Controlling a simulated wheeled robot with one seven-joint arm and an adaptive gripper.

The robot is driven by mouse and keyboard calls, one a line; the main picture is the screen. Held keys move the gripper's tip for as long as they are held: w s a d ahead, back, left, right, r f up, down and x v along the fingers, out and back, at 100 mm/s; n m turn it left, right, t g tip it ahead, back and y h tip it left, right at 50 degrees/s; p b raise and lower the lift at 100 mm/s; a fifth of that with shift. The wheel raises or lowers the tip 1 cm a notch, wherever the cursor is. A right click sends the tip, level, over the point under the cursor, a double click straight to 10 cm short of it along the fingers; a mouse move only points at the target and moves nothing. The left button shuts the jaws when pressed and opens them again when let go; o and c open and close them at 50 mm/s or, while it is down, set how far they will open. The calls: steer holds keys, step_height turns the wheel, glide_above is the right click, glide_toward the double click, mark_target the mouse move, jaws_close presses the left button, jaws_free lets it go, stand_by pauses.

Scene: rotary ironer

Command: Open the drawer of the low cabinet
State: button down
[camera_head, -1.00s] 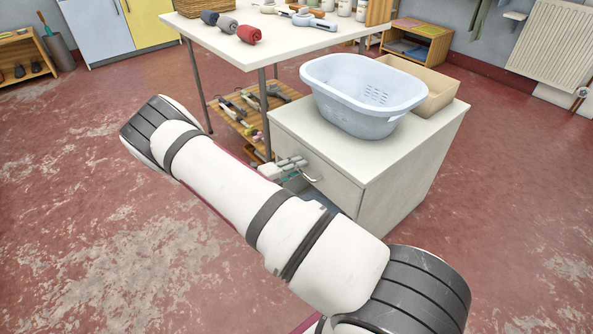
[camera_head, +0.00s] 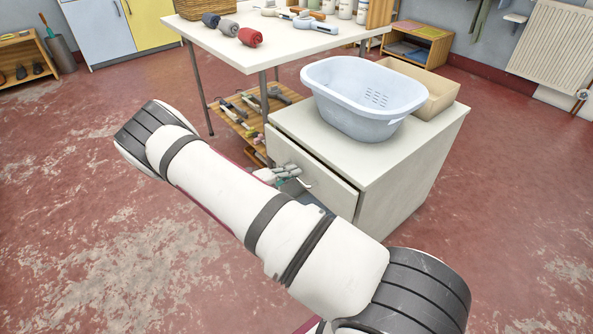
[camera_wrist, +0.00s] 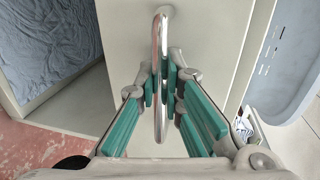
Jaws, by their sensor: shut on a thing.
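The low cabinet (camera_head: 408,190) is off-white and stands right of centre in the head view. Its drawer front (camera_head: 318,178) stands a little out from the body, with a dark gap along its top edge. My gripper (camera_head: 290,172) is at the drawer front, partly hidden by my arm. In the wrist view, the green-padded fingers of my gripper (camera_wrist: 165,88) are closed around the shiny bar handle (camera_wrist: 160,125) of the drawer. A sliver of the drawer's inside (camera_wrist: 243,125) shows at the right, with something in it too small to tell.
A pale blue laundry basket (camera_head: 362,98) and a beige box (camera_head: 428,88) stand on the cabinet. A white table (camera_head: 290,42) with a wooden lower shelf is behind it to the left. The red floor (camera_head: 80,200) left of my arm is clear.

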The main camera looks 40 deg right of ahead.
steer(key=f+v, duration=0.2)
steer(key=v, duration=1.1)
steer(key=a+f+b+v, duration=0.1)
steer(key=f+v, duration=0.2)
steer(key=v, duration=1.1)
steer(key=shift+a+f, duration=0.3)
steer(key=shift+f, duration=0.05)
steer(key=c, duration=1.7)
jaws_free()
steer(key=v, duration=1.2)
